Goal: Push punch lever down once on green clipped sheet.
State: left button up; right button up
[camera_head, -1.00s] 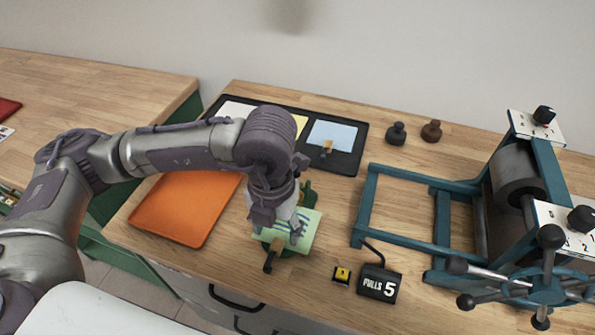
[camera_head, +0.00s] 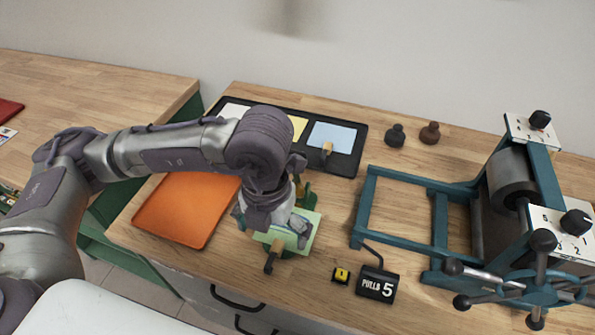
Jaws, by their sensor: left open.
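The green sheet (camera_head: 311,228) lies near the front edge of the wooden bench, with pale blue-green marks on it. A clip with a dark handle (camera_head: 271,259) grips its front edge. Behind the sheet stands a green device, probably the punch (camera_head: 308,196), with a small brass-coloured part on its left; my arm hides much of it, and I cannot make out its lever clearly. My left gripper (camera_head: 294,233) is open, pointing down over the sheet just in front of the punch. Whether it touches anything is unclear. My right gripper is not in view.
An orange tray (camera_head: 180,212) lies left. A black tray (camera_head: 345,168) with coloured sheets is behind. A teal press (camera_head: 440,222) with a roller and spoked wheel fills the right. A yellow button (camera_head: 341,275) and a "PULLS 5" counter (camera_head: 378,284) stand right of the sheet.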

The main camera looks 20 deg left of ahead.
pick_arm(q)
jog(key=s+r+p, duration=0.3)
jog(key=s+r, duration=0.1)
jog(key=r, duration=0.1)
jog(key=shift+s+r, duration=0.15)
jog(key=shift+r, duration=0.2)
dwell(0.3)
jog(key=shift+a, duration=0.1)
dwell(0.4)
